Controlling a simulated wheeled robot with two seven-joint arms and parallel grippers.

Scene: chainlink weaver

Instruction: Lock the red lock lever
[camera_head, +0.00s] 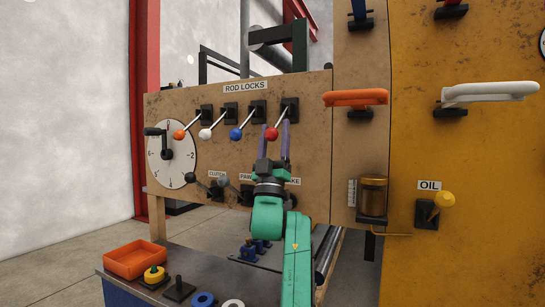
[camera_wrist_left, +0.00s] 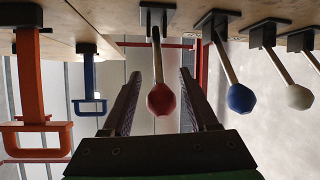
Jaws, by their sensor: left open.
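The red lock lever (camera_head: 271,133) is the rightmost in the row under the "ROD LOCKS" label. Its rod slants down and left from a black mount to a red ball. My left gripper (camera_head: 275,141) is open, pointing up at the panel, with its two purple fingers at the red ball. In the left wrist view the red ball (camera_wrist_left: 162,99) hangs between the spread fingers (camera_wrist_left: 159,80), with a gap visible on both sides. Whether a finger touches it cannot be told. My right gripper is not in view.
Blue (camera_head: 236,133), white (camera_head: 205,133) and orange (camera_head: 179,135) levers sit left of the red one. A dial (camera_head: 170,155) is at far left. An orange handle (camera_head: 356,97) sticks out to the right. Small levers below are partly hidden by my arm. An orange tray (camera_head: 137,259) is low left.

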